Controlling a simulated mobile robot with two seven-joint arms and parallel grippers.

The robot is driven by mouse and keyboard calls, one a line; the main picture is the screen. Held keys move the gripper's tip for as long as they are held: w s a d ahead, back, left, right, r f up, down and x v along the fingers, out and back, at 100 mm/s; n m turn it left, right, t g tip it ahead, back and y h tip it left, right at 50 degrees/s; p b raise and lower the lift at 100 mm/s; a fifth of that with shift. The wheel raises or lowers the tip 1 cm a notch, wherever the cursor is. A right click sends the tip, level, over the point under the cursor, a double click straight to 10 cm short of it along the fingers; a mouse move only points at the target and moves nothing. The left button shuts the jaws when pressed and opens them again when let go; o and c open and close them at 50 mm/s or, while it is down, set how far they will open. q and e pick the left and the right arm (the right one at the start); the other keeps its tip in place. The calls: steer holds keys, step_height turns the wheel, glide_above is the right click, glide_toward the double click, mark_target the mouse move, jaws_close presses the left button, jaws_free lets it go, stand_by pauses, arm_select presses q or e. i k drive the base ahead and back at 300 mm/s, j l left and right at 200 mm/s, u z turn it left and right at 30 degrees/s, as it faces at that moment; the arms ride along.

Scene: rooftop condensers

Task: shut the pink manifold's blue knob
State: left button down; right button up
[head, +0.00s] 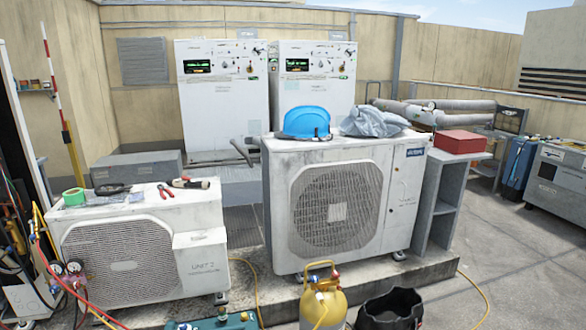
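A small gauge manifold (66,277) hangs at the lower left of the head view, in front of the white UNIT 2 condenser (200,262). It has two round gauges side by side, with red and yellow hoses near it. It is too small for me to tell its body colour surely, or to make out a blue knob and how far that is turned. Neither of my grippers is in view.
A larger condenser (385,185) stands mid-view, with a blue hard hat (307,121) and grey cloth on top. A yellow cylinder (323,300) and a black bucket (391,310) stand in front. Hoses cross the floor. Open floor lies at the right.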

mark_target(54, 288)
steer(key=u, duration=1.5)
steer(key=i+j, duration=0.35)
steer(key=i+j+z, duration=0.1)
steer(key=i+j, duration=0.2)
steer(key=i+j+z, duration=0.1)
steer(key=i+j, duration=0.25)
steer(key=j, duration=0.15)
steer(key=i+j, duration=0.3)
steer(key=j, duration=0.15)
steer(key=i+j+z, duration=0.1)
steer(key=i+j, duration=0.5)
steer(key=j, duration=0.25)
steer(key=i+j+z, duration=0.1)
steer(key=i+j, duration=0.55)
steer(key=j, duration=0.15)
steer(key=i+j+z, duration=0.1)
steer(key=i, duration=0.45)
